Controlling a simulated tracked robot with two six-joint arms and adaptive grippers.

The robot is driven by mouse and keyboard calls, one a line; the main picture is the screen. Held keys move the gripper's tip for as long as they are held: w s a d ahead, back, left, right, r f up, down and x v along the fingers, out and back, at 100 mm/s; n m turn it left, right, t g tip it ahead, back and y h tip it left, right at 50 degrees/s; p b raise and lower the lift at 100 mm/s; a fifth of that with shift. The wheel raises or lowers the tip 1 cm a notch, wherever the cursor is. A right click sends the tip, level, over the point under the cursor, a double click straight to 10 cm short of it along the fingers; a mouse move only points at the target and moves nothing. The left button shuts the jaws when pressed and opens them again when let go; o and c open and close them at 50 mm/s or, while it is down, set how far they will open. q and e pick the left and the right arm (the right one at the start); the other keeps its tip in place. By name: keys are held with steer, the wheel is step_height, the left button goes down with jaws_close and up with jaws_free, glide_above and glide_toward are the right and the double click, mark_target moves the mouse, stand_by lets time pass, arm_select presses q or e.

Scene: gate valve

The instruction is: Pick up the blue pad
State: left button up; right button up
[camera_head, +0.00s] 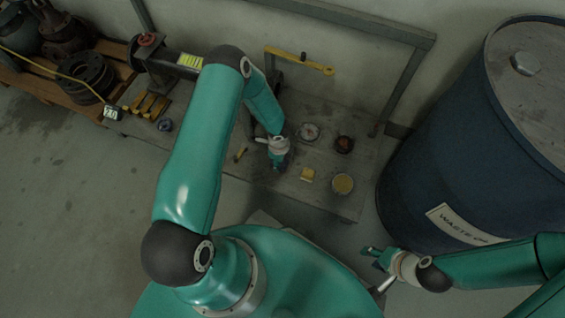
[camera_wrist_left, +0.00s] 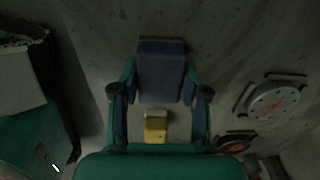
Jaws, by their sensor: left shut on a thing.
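The blue pad (camera_wrist_left: 161,72) shows in the left wrist view as a dark blue block between the two fingers of my left gripper (camera_wrist_left: 160,88). The fingers press on its left and right sides, so the gripper is shut on it. In the head view my left gripper (camera_head: 279,160) is low over the grey bench (camera_head: 235,172), and the pad is hard to make out there. I cannot tell whether the pad touches the bench. My right gripper (camera_head: 375,257) is off the bench near the drum, its fingers apart and empty.
A yellow block (camera_head: 307,175), a yellow-topped round part (camera_head: 343,184) and two round gauges (camera_head: 309,132) (camera_head: 344,144) lie right of my left gripper. A small yellow piece (camera_head: 240,154) lies left. A yellow-handled lever (camera_head: 312,67) is behind. A blue waste drum (camera_head: 430,150) stands right.

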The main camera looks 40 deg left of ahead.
arm_select(q)
step_height(320, 180, up, 20)
steer(key=p, duration=0.7)
steer(key=shift+p, duration=0.3)
steer(key=shift+f, duration=0.1)
steer(key=o, duration=0.4)
steer(key=shift+c, duration=1.3)
steer(key=shift+s, duration=0.1)
